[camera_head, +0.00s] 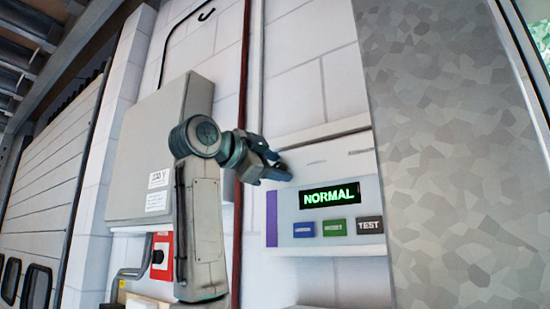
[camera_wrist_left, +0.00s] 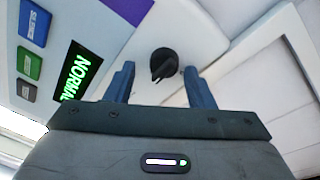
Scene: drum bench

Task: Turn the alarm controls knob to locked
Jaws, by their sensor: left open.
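The alarm control panel (camera_head: 318,165) is a white box on the wall with a green NORMAL display (camera_head: 330,195). Its black knob (camera_wrist_left: 163,64) shows in the left wrist view, with its pointer end toward the bottom of that picture. My left gripper (camera_head: 284,168) is in front of the panel's upper left part and hides the knob in the head view. In the left wrist view its two blue-grey fingers (camera_wrist_left: 160,85) are apart, one on each side of the knob in the picture. Nothing shows between them but the knob; contact is not visible. My right gripper is not seen.
Below the display are blue, green and dark TEST (camera_head: 369,225) buttons. A grey cabinet (camera_head: 140,150) and a red switch plate (camera_head: 161,256) are on the wall at left. A speckled grey pillar (camera_head: 450,150) stands close to the panel's right.

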